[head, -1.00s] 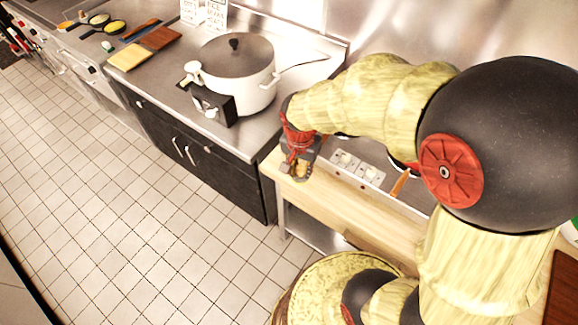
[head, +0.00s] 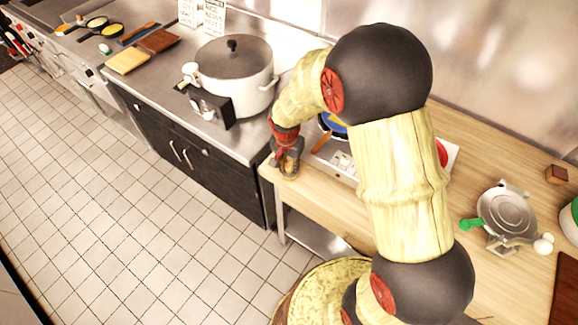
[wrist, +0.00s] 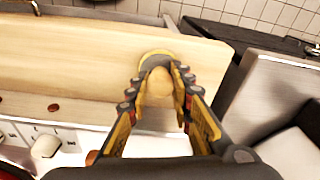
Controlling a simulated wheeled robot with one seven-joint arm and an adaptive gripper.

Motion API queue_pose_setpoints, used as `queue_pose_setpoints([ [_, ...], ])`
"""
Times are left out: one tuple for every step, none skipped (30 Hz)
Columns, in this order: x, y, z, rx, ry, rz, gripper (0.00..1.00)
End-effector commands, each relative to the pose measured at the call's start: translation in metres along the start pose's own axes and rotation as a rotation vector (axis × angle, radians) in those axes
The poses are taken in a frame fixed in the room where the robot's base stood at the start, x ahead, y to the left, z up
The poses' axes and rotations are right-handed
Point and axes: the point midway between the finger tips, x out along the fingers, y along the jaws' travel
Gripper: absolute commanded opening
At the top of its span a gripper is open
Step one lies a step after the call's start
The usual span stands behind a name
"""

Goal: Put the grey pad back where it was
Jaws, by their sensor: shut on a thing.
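My gripper (head: 287,165) is low over the left front end of the wooden counter (head: 270,172). In the wrist view, the fingers (wrist: 160,80) curve together around a small grey piece with a yellowish edge, which I take to be the grey pad (wrist: 158,61). The fingers hide much of it, and its full shape cannot be told. Pale wood lies just beyond the fingertips. Whether the pad touches the counter is not clear.
A white stove (head: 340,163) with a blue pan (head: 332,124) stands close behind my gripper. A large lidded pot (head: 236,80) and a black box (head: 207,107) stand on the steel counter to the left.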

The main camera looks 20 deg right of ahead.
Motion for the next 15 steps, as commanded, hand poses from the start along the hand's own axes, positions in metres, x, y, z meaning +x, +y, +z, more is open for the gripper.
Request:
queue_pose_setpoints([
  [0.0018, -0.0003, -0.0001, 0.0, 0.001, -0.001, 0.02],
  [0.0017, -0.0004, -0.0002, 0.0, 0.001, -0.001, 0.02],
  [0.0012, -0.0005, -0.0003, 0.0, 0.001, -0.001, 0.02],
  [0.001, -0.0005, -0.0004, 0.0, 0.001, -0.001, 0.02],
  [0.0009, -0.0004, -0.0003, 0.0, 0.001, -0.001, 0.02],
  [0.0009, -0.0004, -0.0003, 0.0, 0.001, -0.001, 0.02],
  [0.001, -0.0004, -0.0002, 0.0, 0.001, -0.001, 0.02],
  [0.0015, -0.0004, -0.0002, 0.0, 0.001, -0.001, 0.02],
  [0.0027, -0.0003, 0.0, 0.0, 0.001, -0.001, 0.02],
  [0.0039, -0.0003, 0.0002, 0.0, 0.001, -0.001, 0.02],
  [0.0049, -0.0003, 0.0003, 0.0, 0.001, -0.001, 0.02],
  [0.0048, -0.0002, 0.0003, 0.0, 0.001, -0.001, 0.23],
  [0.0044, -0.0002, 0.0003, 0.0, 0.001, -0.001, 0.25],
  [0.0043, -0.0002, 0.0003, 0.0, 0.001, -0.001, 0.26],
  [0.0042, -0.0002, 0.0004, 0.0, 0.001, -0.001, 0.29],
])
